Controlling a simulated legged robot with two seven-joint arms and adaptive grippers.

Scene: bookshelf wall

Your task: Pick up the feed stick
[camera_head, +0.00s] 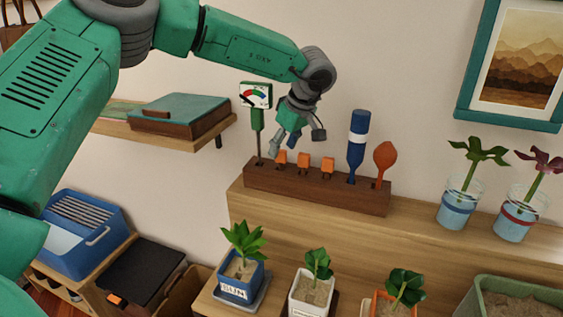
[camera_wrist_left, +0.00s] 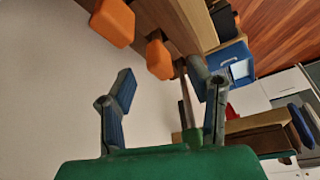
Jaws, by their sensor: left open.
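Several slim tools stand in a dark wooden rack (camera_head: 318,187) on the wooden ledge. Three have orange block-shaped tops, the left one (camera_head: 281,157), the middle one (camera_head: 304,160) and the right one (camera_head: 328,164); they look like feed sticks. My left gripper (camera_head: 296,140) is open and empty just above the left and middle orange tops. In the left wrist view, my open fingers (camera_wrist_left: 163,100) point toward the rack, with an orange top (camera_wrist_left: 160,58) beyond them and a larger one (camera_wrist_left: 113,22) at the upper left. My right gripper is not in view.
A green gauge meter (camera_head: 256,97) stands close left of the gripper; its rod shows by a finger in the wrist view. A blue tool (camera_head: 357,140) and an orange scoop (camera_head: 384,157) stand right. Potted plants (camera_head: 241,273) sit in front.

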